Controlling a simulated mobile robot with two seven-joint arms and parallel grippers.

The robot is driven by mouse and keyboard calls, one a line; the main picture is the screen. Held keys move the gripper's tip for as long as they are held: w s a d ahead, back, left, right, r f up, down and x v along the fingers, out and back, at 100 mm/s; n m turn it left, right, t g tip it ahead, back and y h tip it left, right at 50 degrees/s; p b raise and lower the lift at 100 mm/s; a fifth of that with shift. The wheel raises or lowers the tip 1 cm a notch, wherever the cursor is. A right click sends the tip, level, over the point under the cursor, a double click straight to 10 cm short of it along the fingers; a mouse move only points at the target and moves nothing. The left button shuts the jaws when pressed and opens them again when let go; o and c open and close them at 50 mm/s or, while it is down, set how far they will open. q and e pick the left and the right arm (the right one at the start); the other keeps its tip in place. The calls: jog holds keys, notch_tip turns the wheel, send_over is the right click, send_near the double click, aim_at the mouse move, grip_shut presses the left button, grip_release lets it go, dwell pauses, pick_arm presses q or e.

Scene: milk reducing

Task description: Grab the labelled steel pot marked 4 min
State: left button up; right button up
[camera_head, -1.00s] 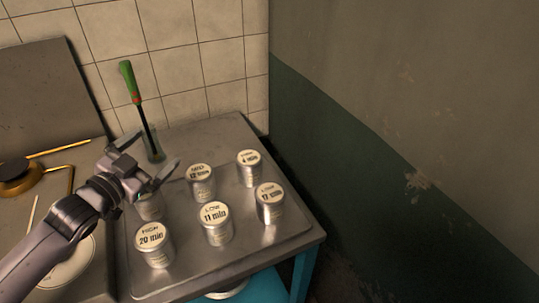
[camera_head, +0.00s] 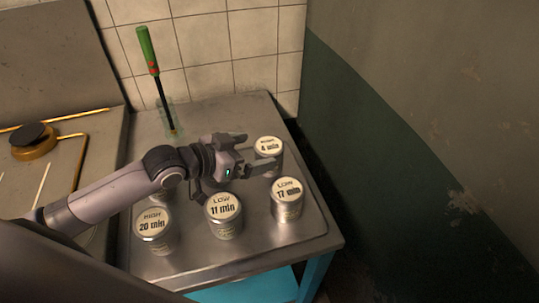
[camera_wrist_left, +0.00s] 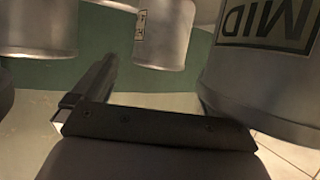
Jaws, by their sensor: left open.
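The steel pot marked 4 min (camera_head: 269,148) stands at the back right of the group on the metal tray, with a pale labelled lid. My left gripper (camera_head: 261,153) is open and empty, its fingers pointing right toward this pot; one finger overlaps its lower front in the head view. I cannot tell whether they touch. In the left wrist view, which looks upside down, a smaller pot (camera_wrist_left: 165,35), probably the 4 min one, is ahead beyond a finger. A pot marked MID (camera_wrist_left: 265,62) is close at the right there; my gripper hides it in the head view.
The 17 min pot (camera_head: 287,201) stands just in front of the gripper. A burner (camera_head: 34,141) is left; walls close the back and right.

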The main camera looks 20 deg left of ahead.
aim_at(267, 146)
pick_arm(q)
jog(key=shift+r+x, duration=0.15)
jog(key=shift+x, duration=0.75)
jog(key=shift+r+x, duration=0.1)
jog(key=shift+x, duration=0.85)
jog(key=shift+d, duration=0.15)
jog(key=c, duration=1.3)
jog(key=shift+w+r, duration=0.1)
